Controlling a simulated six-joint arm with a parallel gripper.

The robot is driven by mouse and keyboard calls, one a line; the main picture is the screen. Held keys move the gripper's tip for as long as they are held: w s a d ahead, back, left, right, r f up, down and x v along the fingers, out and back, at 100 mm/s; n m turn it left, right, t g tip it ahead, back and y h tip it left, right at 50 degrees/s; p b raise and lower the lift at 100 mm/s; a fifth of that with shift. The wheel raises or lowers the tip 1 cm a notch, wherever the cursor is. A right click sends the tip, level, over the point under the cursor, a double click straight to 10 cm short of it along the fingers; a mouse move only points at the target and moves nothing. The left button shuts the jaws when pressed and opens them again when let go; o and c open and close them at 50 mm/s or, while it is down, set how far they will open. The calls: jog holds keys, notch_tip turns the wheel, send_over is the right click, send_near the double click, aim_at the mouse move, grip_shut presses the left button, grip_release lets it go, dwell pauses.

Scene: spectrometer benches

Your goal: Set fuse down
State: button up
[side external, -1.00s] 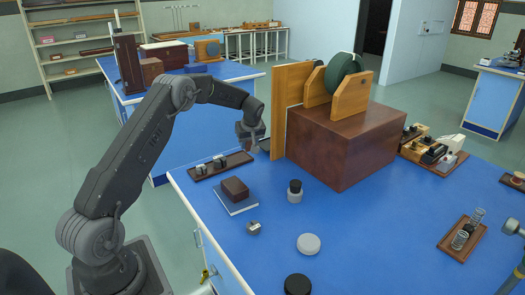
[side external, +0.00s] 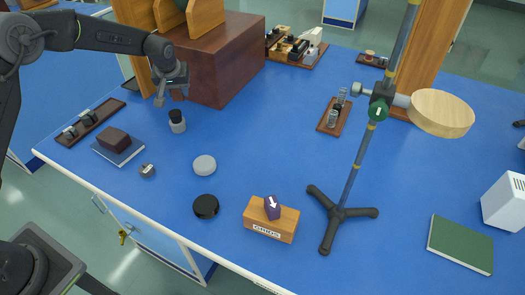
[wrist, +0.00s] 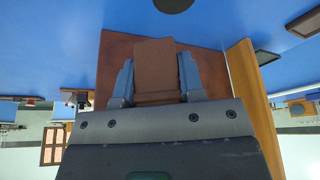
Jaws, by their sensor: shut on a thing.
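My gripper (side external: 172,94) is shut on a reddish-brown block, which I take to be the fuse (wrist: 155,72). In the wrist view the block sits between the two blue-grey fingers and reaches past their tips. In the side external view the gripper is at the upper left, in front of the large brown box and just behind the black-capped jar (side external: 177,122). The held block shows only as a small dark patch there. I cannot tell its height above the blue bench (side external: 270,130).
Left are a tray with small parts (side external: 107,108) and a dark block (side external: 115,138) on a pad. A metal piece (side external: 148,171), white disc (side external: 204,165) and black disc (side external: 205,206) lie in front. A labelled wooden block (side external: 283,227) and a stand (side external: 341,212) are right.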

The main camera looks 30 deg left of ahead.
jog(key=d+m+t+h, duration=0.15)
jog(key=d+m, duration=0.45)
jog(key=d, duration=1.1)
send_over(267, 147)
jog(key=s, duration=0.1)
jog(key=shift+g+h, duration=0.25)
jog(key=f, duration=0.6)
jog(key=shift+s+a+f, duration=0.15)
jog(key=shift+a+f, duration=0.1)
jog(key=shift+d+f, duration=0.15)
jog(key=shift+f, duration=1.95)
jog(key=o, duration=0.9)
jog(key=shift+f, duration=0.15)
jog(key=v, duration=1.2)
